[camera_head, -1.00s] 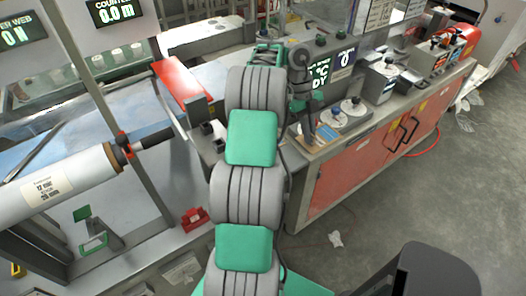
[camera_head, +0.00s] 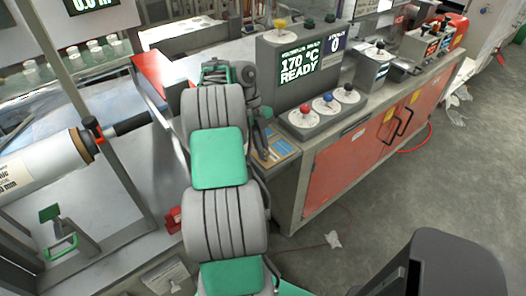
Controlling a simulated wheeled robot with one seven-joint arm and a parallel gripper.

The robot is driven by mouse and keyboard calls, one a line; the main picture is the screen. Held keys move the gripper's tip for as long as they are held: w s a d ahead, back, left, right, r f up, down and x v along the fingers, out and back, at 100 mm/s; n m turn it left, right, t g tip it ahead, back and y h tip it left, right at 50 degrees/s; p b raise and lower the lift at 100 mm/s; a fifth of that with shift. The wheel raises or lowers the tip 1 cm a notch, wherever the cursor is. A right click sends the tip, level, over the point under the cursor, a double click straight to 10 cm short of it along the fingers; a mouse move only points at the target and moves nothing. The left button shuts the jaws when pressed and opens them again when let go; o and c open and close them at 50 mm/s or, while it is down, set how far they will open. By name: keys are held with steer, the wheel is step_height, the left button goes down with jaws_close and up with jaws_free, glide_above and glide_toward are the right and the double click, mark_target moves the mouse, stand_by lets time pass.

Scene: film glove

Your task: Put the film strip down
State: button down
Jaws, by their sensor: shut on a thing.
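My gripper (camera_head: 261,142) points down at the end of my arm, just past the grey and green links. It is small and partly hidden by my own arm. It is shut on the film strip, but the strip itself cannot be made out. Below and beside the gripper is a tan board with blue marks (camera_head: 282,150), at the left end of the grey bench top. I cannot tell whether the gripper or strip touches it.
A box with a "170 °C READY" display (camera_head: 298,66) and a panel of coloured knobs (camera_head: 326,108) stand close right of the gripper. A film roll (camera_head: 45,165) and a red part (camera_head: 152,72) are at left. Floor (camera_head: 400,200) is open at right.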

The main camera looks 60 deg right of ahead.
steer(key=shift+f, duration=0.1)
steer(key=shift+f, duration=0.15)
steer(key=c, duration=1.6)
jaws_free()
steer(key=shift+o, duration=0.2)
